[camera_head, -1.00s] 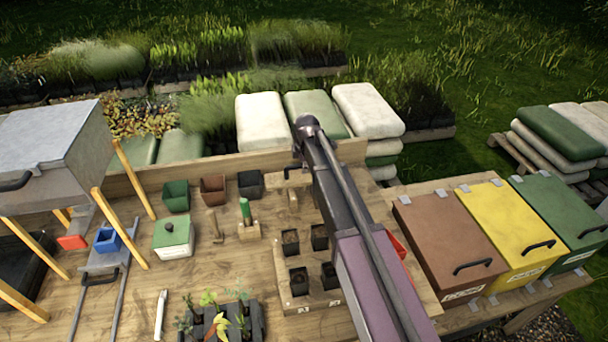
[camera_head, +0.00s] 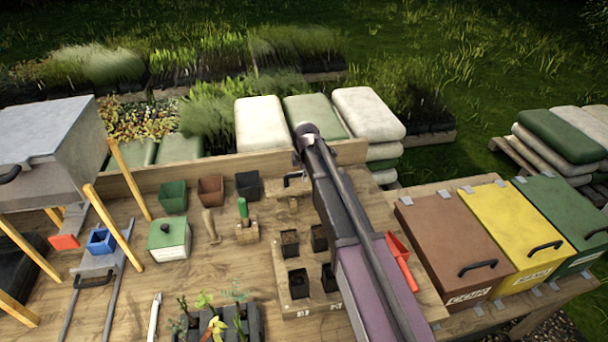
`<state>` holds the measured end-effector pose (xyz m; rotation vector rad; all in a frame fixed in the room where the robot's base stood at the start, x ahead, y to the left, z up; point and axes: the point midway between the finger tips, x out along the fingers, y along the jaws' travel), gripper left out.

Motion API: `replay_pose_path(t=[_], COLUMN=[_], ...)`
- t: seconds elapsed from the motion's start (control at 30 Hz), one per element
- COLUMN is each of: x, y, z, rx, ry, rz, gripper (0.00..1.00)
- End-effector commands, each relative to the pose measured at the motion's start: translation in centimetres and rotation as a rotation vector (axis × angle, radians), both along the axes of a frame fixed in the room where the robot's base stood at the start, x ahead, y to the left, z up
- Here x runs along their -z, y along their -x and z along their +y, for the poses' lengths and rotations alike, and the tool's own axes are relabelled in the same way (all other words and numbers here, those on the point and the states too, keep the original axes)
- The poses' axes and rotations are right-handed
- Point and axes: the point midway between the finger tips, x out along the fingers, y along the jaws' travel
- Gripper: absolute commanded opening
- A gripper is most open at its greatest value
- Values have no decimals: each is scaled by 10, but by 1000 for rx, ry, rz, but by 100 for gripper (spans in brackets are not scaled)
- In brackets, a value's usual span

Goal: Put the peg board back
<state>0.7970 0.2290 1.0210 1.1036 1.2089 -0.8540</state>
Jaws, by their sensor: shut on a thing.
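A wooden pot stand (camera_head: 318,308) with several dark pots is left of my arm. A red scoop (camera_head: 401,262) lies right of it. Pots, a white-green box (camera_head: 169,240) and a seedling tray crowd the left. Brown, yellow and green lidded bins (camera_head: 455,245) stand at right.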

Motion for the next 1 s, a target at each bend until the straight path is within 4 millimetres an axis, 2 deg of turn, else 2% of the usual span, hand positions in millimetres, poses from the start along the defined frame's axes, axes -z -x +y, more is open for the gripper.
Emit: replay_pose_path(t=[0.63, 0.67, 0.7, 0.77, 1.0], x=[11, 11, 11, 11, 11], y=[0, 0, 0, 0, 0], z=[1, 1, 1, 1, 1], rx=[-1, -1, -1, -1, -1], ry=[0, 0, 0, 0, 0], rz=[0, 0, 0, 0, 0], gripper=[0, 32, 44, 61, 61])
